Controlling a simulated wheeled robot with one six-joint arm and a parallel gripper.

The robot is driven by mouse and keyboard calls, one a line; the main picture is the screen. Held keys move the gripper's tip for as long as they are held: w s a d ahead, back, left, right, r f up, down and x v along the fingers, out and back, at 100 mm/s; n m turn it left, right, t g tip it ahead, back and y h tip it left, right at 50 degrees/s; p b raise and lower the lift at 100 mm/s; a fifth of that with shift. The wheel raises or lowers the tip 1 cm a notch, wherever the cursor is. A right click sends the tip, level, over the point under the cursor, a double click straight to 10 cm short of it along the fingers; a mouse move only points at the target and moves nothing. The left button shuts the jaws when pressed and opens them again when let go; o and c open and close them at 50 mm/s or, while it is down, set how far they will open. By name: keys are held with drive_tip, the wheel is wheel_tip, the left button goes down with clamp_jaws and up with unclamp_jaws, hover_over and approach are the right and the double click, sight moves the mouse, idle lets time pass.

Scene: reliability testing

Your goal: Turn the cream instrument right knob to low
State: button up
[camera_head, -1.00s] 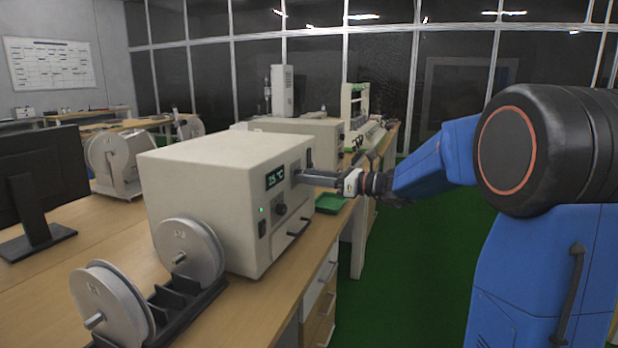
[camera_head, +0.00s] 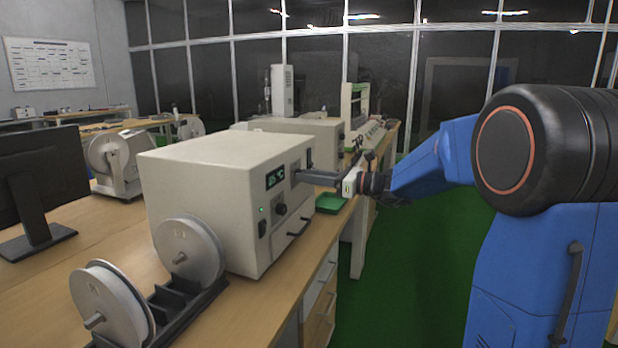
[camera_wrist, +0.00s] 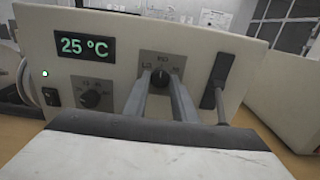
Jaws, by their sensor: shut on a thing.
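The cream instrument (camera_head: 215,195) stands on the wooden bench, and its front panel fills much of the wrist view (camera_wrist: 125,60). Its right knob (camera_wrist: 160,77) is black, on a dark dial plate marked with MID at the top. A pale pointer mark on the knob points roughly up, toward MID. My gripper (camera_wrist: 161,82) is shut on this knob, one finger on each side. In the head view my gripper (camera_head: 300,177) reaches the panel from the right, and the knob is hidden there. The left knob (camera_wrist: 91,97) sits below the green display, which reads 25 °C (camera_wrist: 83,46).
A black handle (camera_wrist: 217,80) is on the panel just right of my fingers. A black bar handle (camera_head: 298,227) sticks out low on the front. A rack with white reels (camera_head: 187,252) stands in front at left. A green tray (camera_head: 331,203) lies beyond the instrument.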

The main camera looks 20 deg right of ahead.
drive_tip(key=n, duration=1.1)
idle(0.6)
drive_tip(key=o, duration=1)
drive_tip(key=shift+o, duration=0.2)
drive_tip(key=shift+d, duration=0.15)
drive_tip(key=v, duration=1.7)
